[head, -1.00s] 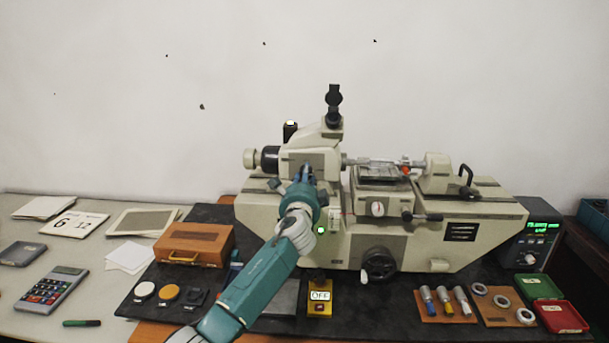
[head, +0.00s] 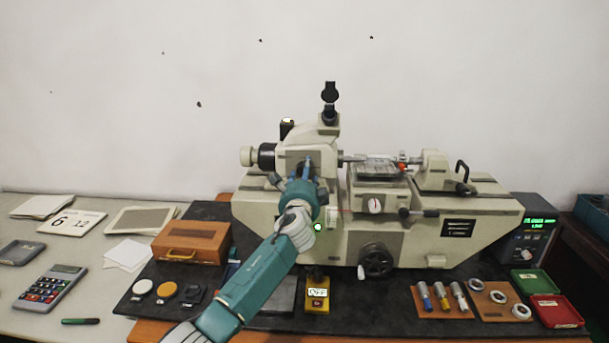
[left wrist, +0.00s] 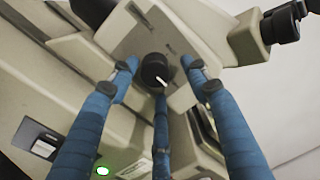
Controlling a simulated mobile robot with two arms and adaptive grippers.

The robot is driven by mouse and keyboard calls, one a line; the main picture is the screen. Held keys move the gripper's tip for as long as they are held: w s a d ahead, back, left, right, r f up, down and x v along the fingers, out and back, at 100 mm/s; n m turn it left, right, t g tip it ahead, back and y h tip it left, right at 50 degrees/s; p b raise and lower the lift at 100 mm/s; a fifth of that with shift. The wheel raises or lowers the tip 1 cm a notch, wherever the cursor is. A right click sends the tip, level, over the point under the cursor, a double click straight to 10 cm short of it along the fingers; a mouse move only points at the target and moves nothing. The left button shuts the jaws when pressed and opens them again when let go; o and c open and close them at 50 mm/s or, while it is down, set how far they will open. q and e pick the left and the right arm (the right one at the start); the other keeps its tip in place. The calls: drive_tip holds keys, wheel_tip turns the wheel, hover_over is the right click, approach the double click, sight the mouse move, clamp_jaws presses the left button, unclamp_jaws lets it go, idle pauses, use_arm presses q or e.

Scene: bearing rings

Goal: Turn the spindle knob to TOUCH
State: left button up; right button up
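The spindle knob (left wrist: 155,70) is a small black round knob with a white pointer line, on the pale face of the measuring machine (head: 340,232). In the left wrist view the pointer slants toward lower right. My left gripper (left wrist: 160,78) has blue fingers spread around the knob: one at each side with a gap, one below it. It is open; I cannot tell whether the lower finger touches. In the head view the left gripper (head: 307,176) is at the machine's left front face and hides the knob. The TOUCH mark cannot be read. My right gripper is not in view.
An eyepiece (head: 330,92) rises above the machine head. A wooden box (head: 192,242) stands left of my arm. A yellow OFF box (head: 317,296) sits in front. A handwheel (head: 376,260), ring boards (head: 495,300) and a green-lit readout (head: 535,240) are to the right.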

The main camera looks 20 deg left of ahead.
use_arm(q)
drive_tip(key=shift+a, duration=0.15)
drive_tip(key=shift+s, duration=0.25)
drive_tip(key=v, duration=1.1)
drive_tip(key=shift+s+d, duration=0.25)
drive_tip(key=shift+f, duration=0.1)
